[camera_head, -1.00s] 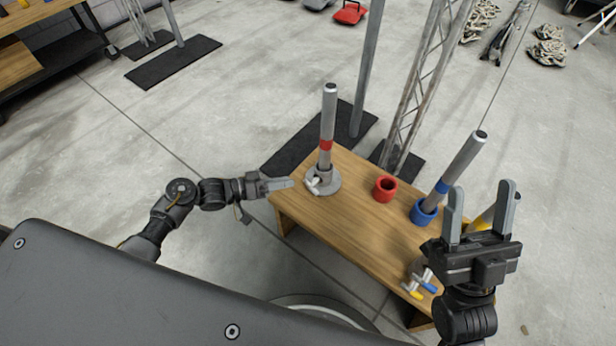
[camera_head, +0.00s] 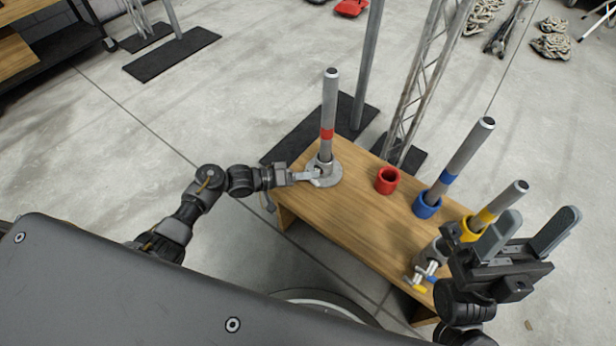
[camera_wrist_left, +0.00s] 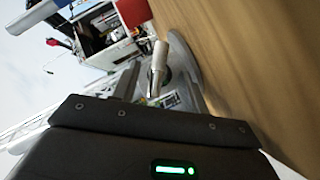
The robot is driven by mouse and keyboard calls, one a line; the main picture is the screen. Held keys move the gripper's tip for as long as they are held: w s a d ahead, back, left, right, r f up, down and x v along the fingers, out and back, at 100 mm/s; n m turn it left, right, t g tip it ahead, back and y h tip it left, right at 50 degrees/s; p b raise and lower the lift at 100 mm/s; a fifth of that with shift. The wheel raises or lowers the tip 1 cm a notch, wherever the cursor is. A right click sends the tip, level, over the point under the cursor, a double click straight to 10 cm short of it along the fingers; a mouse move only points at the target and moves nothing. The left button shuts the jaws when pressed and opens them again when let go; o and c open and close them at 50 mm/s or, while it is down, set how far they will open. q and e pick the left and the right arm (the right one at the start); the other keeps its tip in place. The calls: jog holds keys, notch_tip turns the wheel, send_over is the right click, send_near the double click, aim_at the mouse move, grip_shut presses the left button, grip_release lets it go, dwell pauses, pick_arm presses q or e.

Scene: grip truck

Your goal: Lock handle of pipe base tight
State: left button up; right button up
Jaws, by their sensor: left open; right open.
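A grey pipe with a red band (camera_head: 329,110) stands upright in a round metal pipe base (camera_head: 330,178) at the table's far left end. The base's light handle (camera_wrist_left: 159,68) shows in the left wrist view, between the two fingers. My left gripper (camera_head: 312,178) is open at the left side of the base, its fingertips beside the handle; I cannot tell whether they touch it. It also shows in the left wrist view (camera_wrist_left: 158,92). My right gripper (camera_head: 530,232) is open and empty above the table's near right end, in front of the yellow-banded pipe's lower part.
The wooden table (camera_head: 362,222) also holds an empty red cup (camera_head: 387,180), a blue-banded pipe (camera_head: 466,160) in a blue cup (camera_head: 427,205), and a yellow-banded pipe (camera_head: 500,205) in a yellow cup (camera_head: 467,230). Small handled parts (camera_head: 420,280) lie at the near edge. A truss (camera_head: 425,85) stands behind.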

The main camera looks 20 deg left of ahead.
pick_arm(q)
jog(key=shift+w+d+f, duration=0.1)
jog(key=shift+w+d, duration=0.1)
jog(key=shift+d, duration=0.15)
jog(key=shift+c, duration=0.2)
jog(key=c, duration=0.9)
